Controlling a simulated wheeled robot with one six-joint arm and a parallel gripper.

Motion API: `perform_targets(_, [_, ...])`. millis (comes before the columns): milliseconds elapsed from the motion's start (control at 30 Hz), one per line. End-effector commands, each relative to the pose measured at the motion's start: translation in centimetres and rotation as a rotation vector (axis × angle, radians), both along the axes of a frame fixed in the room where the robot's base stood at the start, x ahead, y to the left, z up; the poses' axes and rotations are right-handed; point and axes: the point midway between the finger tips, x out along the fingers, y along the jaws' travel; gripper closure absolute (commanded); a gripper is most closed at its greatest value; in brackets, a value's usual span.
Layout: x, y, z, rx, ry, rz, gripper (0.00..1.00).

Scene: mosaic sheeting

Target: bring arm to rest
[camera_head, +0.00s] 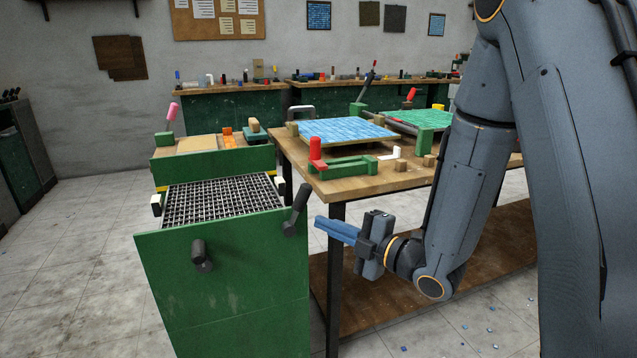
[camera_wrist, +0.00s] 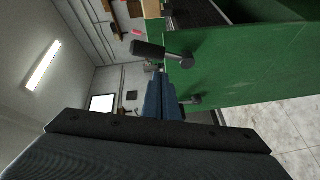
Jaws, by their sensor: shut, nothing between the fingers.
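My gripper (camera_head: 337,229) is at the end of my arm, in the middle of the head view. Its blue fingers are together with nothing between them, pointing left toward the green cabinet with the grid top (camera_head: 222,281). In the picture the fingertips are just right of and below the dark handle on the cabinet's right corner; I cannot tell the exact gap. In the wrist view the blue fingers (camera_wrist: 162,98) show shut, and the green cabinet (camera_wrist: 245,65) with two dark handles stands to their right. The wrist picture is rolled sideways.
A wooden worktable (camera_head: 372,185) stands behind my gripper, with a blue mosaic sheet (camera_head: 345,130), a green sheet (camera_head: 425,118) and a red-handled clamp (camera_head: 316,153). Open tiled floor (camera_head: 80,270) lies at the left.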

Motion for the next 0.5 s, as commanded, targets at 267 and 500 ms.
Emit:
perform_targets(267, [1.7, -6.9, -2.0, -0.076, 0.483, -0.379, 1.0])
perform_targets(500, [-2.5, -13.9, -2.8, 0.008, 0.91, -0.791, 1.0])
